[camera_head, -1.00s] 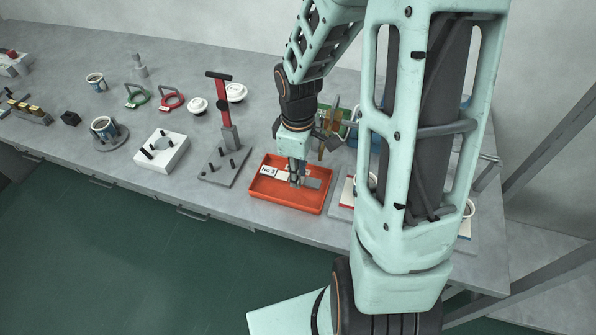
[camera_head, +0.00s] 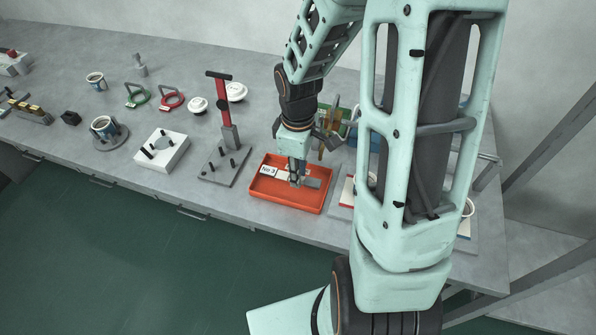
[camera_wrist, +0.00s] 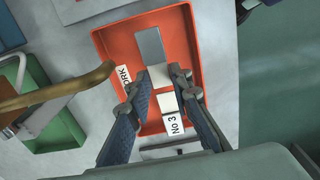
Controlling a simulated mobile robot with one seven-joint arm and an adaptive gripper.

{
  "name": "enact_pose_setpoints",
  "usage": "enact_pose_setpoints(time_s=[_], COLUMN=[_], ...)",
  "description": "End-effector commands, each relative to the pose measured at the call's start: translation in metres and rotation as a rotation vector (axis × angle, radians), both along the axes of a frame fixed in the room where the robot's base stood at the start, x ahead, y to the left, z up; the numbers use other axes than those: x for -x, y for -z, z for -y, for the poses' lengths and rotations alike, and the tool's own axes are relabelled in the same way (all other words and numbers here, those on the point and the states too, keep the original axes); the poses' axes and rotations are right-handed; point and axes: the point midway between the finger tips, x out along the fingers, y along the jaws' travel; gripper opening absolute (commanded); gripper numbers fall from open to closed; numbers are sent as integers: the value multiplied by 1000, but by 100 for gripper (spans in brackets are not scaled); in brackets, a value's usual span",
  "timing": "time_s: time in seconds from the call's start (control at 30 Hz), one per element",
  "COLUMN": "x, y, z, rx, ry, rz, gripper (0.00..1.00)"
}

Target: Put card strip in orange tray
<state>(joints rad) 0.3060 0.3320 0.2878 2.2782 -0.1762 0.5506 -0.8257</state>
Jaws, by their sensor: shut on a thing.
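The orange tray (camera_head: 265,195) lies on the bench, and it also fills the middle of the wrist view (camera_wrist: 115,40). My gripper (camera_head: 294,183) points down inside the tray's outline. In the wrist view my gripper (camera_wrist: 160,74) is shut on the card strip (camera_wrist: 161,76), which shows pale between the fingertips. A grey flat piece (camera_wrist: 150,44) lies beyond the fingertips, in line with the strip; I cannot tell if it is part of it. A white "No 3" label (camera_wrist: 174,125) is at the tray's near end. The fingers hide part of the strip, and I cannot tell whether it touches the tray floor.
A grey stand with a red upright (camera_head: 222,165) is left of the tray. A white block with a round hole (camera_head: 162,151) stands farther left. Bench front is clear.

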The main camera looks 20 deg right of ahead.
Motion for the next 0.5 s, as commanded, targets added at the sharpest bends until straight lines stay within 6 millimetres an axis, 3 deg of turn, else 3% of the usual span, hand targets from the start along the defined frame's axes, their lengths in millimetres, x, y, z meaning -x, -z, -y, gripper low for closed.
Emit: enact_pose_setpoints(time_s=[0.5], x=[0], y=[8], z=[0], rx=[0], ry=[0], rz=[0], gripper=[3])
